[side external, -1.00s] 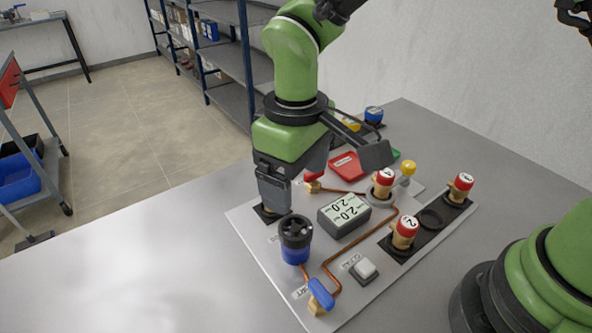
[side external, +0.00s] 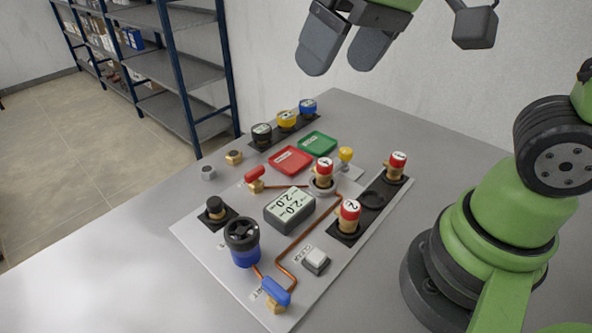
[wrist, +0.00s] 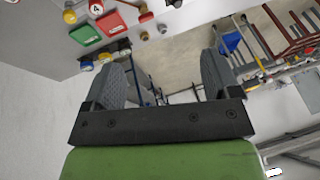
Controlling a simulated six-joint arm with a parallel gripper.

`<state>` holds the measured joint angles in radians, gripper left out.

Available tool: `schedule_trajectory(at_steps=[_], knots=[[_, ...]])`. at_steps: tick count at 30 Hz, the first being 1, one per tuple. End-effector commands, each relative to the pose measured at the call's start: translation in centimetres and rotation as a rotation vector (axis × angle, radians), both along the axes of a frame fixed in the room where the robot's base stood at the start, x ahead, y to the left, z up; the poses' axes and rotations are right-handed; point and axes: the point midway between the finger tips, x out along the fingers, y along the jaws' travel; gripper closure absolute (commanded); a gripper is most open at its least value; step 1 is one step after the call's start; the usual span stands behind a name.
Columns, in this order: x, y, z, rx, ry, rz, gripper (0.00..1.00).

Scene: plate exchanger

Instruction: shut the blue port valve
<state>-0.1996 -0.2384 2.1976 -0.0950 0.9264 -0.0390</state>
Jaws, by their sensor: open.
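The blue port valve (side external: 276,291) is a short blue lever on a brass fitting at the near corner of the pale panel (side external: 210,250). Its lever slants from upper left to lower right, and copper pipe meets the fitting. I cannot tell from its angle whether it is open or shut. My gripper (side external: 340,66) is high above the far side of the table, well away from the valve. Its two grey fingers are apart with nothing between them. They also show apart in the wrist view (wrist: 160,68), where I cannot make out the blue valve.
Close behind the valve stands a blue regulator with a black knob (side external: 242,240). The table left of the panel is clear.

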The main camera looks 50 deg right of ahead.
Motion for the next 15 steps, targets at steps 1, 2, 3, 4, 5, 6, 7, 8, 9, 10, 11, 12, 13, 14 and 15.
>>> schedule_trajectory(at_steps=[1,2,3,4,5,6,7,8,9,10,11,12,13,14,15], knots=[[-1.3,-0.9,0.7,0.023,-0.043,-0.05,0.18],[-2.1,-1.3,0.9,0.036,-0.062,-0.076,0.18],[-3.0,-1.8,1.2,0.052,-0.089,-0.108,0.18],[-3.6,-2.1,1.3,0.062,-0.108,-0.13,0.18],[-4.2,-2.4,1.3,0.072,-0.125,-0.151,0.18],[-5.0,-2.7,1.4,0.083,-0.147,-0.174,0.18],[-5.4,-2.9,1.4,0.091,-0.161,-0.192,0.18],[-5.8,-3.0,1.4,0.097,-0.174,-0.206,0.18],[-6.3,-3.2,1.3,0.105,-0.187,-0.222,0.18],[-6.5,-3.3,1.3,0.11,-0.196,-0.232,0.18],[-6.8,-3.3,1.2,0.113,-0.202,-0.24,0.18],[-7.0,-3.4,1.2,0.117,-0.209,-0.247,0.27],[-7.0,-3.4,1.2,0.119,-0.21,-0.25,0.34],[-7.0,-3.4,1.2,0.12,-0.208,-0.252,0.41],[-6.9,-3.3,1.2,0.121,-0.198,-0.248,0.5]])
